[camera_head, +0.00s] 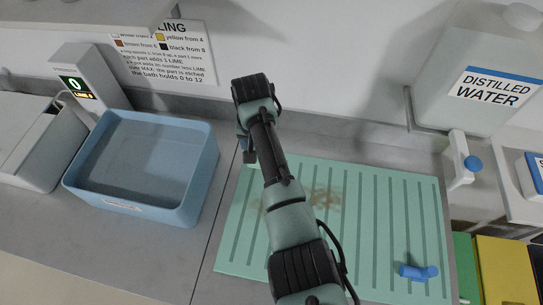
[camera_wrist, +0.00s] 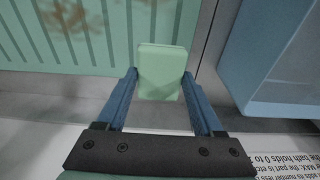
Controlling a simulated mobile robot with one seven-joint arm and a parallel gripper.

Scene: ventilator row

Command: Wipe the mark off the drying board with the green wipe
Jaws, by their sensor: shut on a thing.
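The green wipe (camera_wrist: 161,73) is a pale green block between the blue fingers of my gripper (camera_wrist: 160,76) in the wrist view. My gripper is shut on it. In the head view my gripper (camera_head: 247,150) is partly hidden by my arm, and I cannot make out the wipe there. The drying board (camera_head: 393,219) is a ribbed mint-green board, lying below and right of my gripper in the head view. A brownish mark (camera_head: 327,198) is on its upper middle, partly covered by my arm. The mark also shows in the wrist view (camera_wrist: 70,15), at the top left.
A blue bath (camera_head: 190,205) stands left of the board, with a display unit (camera_head: 75,87) behind it. A small blue fitting (camera_head: 418,272) lies on the board's lower right. A distilled water container (camera_head: 490,70) with a tap stands at the back right.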

